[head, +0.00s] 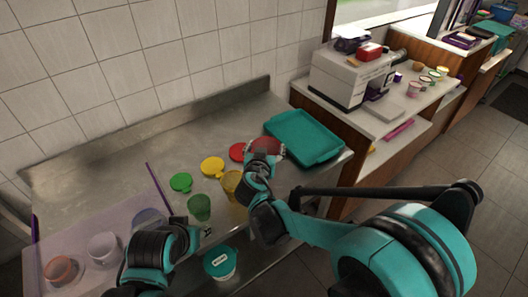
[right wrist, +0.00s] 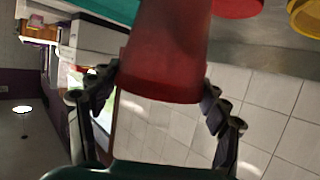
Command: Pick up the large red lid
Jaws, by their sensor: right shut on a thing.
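The large red lid (head: 237,152) lies flat on the metal counter, just left of my right gripper (head: 266,156) in the head view. Part of a red lid also shows at the top edge of the right wrist view (right wrist: 236,7). My right gripper is shut on a red see-through cup (right wrist: 165,60), with a finger on each side of its rim end. The cup (head: 268,146) is partly hidden by the gripper in the head view. My left gripper (head: 205,233) is low in the head view, and its fingers are too small to read.
A teal tray (head: 305,132) is at right.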

